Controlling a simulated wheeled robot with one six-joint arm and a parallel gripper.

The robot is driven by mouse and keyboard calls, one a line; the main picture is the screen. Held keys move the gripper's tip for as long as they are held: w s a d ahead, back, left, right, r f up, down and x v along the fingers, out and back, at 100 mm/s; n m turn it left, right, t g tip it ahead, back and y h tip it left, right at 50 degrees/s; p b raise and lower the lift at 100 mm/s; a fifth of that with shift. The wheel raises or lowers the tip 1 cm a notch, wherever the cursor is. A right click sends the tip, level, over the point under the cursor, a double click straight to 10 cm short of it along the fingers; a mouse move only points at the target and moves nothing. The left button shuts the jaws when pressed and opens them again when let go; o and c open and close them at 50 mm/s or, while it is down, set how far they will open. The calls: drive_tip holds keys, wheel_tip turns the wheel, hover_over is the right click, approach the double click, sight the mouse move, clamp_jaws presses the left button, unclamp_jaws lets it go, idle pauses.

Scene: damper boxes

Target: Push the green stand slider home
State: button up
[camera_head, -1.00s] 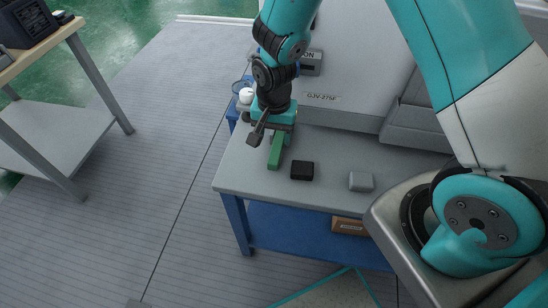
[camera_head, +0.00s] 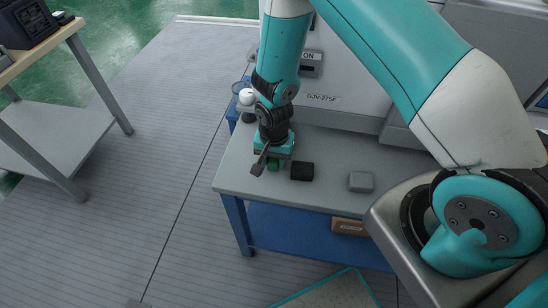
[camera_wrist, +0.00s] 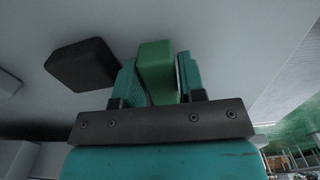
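The green slider (camera_head: 272,165) is a narrow green block on the grey bench near its left end. In the head view only its near end shows below my gripper (camera_head: 272,154), which hides the rest. In the wrist view the green slider (camera_wrist: 156,68) lies between the two teal fingers of my gripper (camera_wrist: 158,75). The fingers flank it closely on both sides. I cannot tell whether both fingers press on it or a small gap is left. The slider's far end and whatever it runs in are hidden.
A black box (camera_head: 302,171) stands just right of my gripper; it also shows in the wrist view (camera_wrist: 88,65). A grey box (camera_head: 361,182) sits farther right on the bench (camera_head: 237,172). A white-topped object (camera_head: 246,97) stands at the back left. A machine panel rises behind.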

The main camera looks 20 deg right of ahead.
clamp_jaws()
drive_tip(key=shift+w+d, duration=0.65)
drive_tip(key=shift+w, duration=0.3)
drive_tip(key=shift+w+d, duration=0.6)
drive_tip(key=shift+w, duration=0.3)
drive_tip(key=shift+o, duration=2.4)
unclamp_jaws()
wheel_tip(320, 180, up, 18)
drive_tip(key=shift+f+b, duration=0.25)
drive_tip(key=shift+b, duration=0.15)
